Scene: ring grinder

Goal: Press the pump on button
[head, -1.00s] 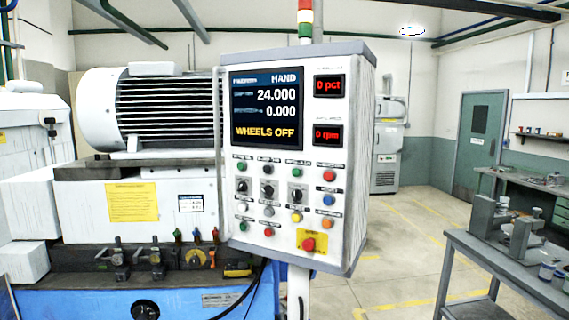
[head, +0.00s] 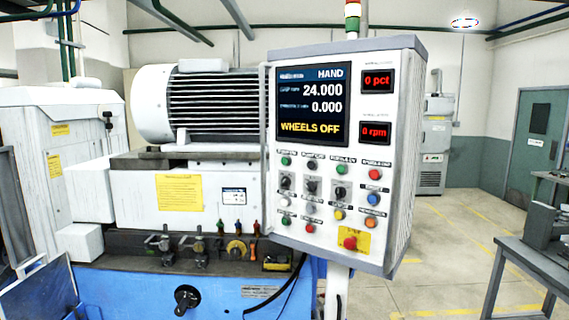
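The control panel (head: 399,160) of the grinder stands right of centre in the head view, tilted slightly. Its screen (head: 312,106) reads HAND, 24.000, 0.000 and WHEELS OFF. Below are rows of coloured buttons and black selector knobs: a green button (head: 286,161) at upper left, another green button (head: 341,168), a red button (head: 375,174), a blue button (head: 373,198) and others. A red emergency stop (head: 350,243) sits on a yellow plate at the bottom right. The button labels are too small to read, so I cannot tell which is pump on. Neither gripper is in view.
The grinder (head: 215,190) with its large white motor (head: 153,104) fills the left. A dark work table (head: 535,258) stands at the right edge. Open floor (head: 460,240) lies between panel and table. A grey-green door (head: 535,150) is behind.

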